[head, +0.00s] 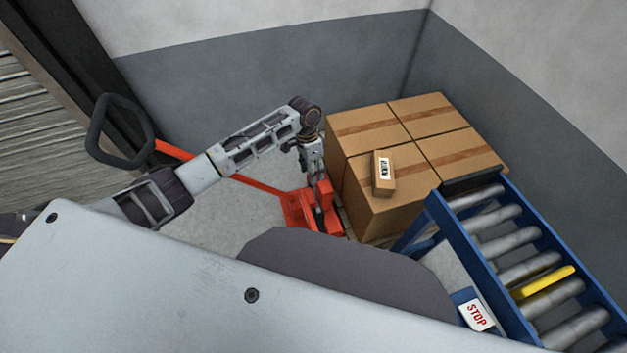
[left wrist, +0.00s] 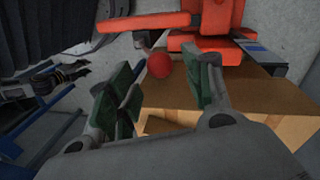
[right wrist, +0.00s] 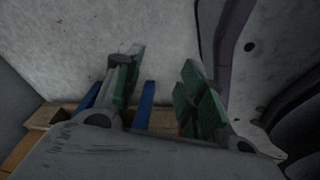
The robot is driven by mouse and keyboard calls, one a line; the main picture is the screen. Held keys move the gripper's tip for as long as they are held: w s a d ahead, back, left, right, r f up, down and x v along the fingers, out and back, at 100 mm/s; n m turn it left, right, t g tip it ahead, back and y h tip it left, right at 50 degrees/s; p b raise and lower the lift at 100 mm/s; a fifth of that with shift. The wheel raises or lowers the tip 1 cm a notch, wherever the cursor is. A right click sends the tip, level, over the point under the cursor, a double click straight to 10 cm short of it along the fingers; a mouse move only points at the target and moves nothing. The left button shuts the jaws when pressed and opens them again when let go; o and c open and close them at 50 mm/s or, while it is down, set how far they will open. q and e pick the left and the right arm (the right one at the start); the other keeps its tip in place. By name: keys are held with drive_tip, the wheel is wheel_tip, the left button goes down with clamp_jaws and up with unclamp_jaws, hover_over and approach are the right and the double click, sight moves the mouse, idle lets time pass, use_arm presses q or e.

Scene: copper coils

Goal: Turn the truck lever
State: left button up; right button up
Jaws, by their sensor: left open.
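The red pallet truck (head: 298,210) stands on the floor with its black loop handle (head: 103,125) at the upper left. In the left wrist view its red body (left wrist: 215,45) fills the top, with a round red knob (left wrist: 159,66) below a red bar. I take the knob for the lever's end. My left gripper (head: 320,178) points down at the truck body. In its wrist view the left gripper (left wrist: 160,84) is open, with the knob just beyond and between the green-padded fingertips; contact is unclear. My right gripper (right wrist: 160,88) is open and empty.
Large cartons (head: 380,215) stand right beside the truck, with a small labelled box (head: 384,172) on top. A blue roller conveyor (head: 535,265) with a yellow bar (head: 548,283) and a STOP sign (head: 477,316) is at the right. Grey walls close in behind. Floor left of the truck is clear.

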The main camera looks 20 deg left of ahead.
use_arm(q)
drive_tip(key=f, duration=0.4)
drive_tip(key=shift+s+d, duration=0.25)
drive_tip(key=shift+s, duration=0.05)
drive_tip(key=shift+f+b, duration=0.3)
use_arm(e)
drive_tip(key=shift+w+a+r, duration=0.15)
drive_tip(key=shift+w+a, duration=0.2)
drive_tip(key=shift+a, duration=0.2)
use_arm(q)
drive_tip(key=shift+c, duration=0.3)
drive_tip(key=c, duration=0.7)
clamp_jaws()
use_arm(e)
drive_tip(key=shift+w+d+r, duration=0.1)
drive_tip(key=shift+w+r, duration=0.05)
drive_tip(key=shift+w, duration=0.55)
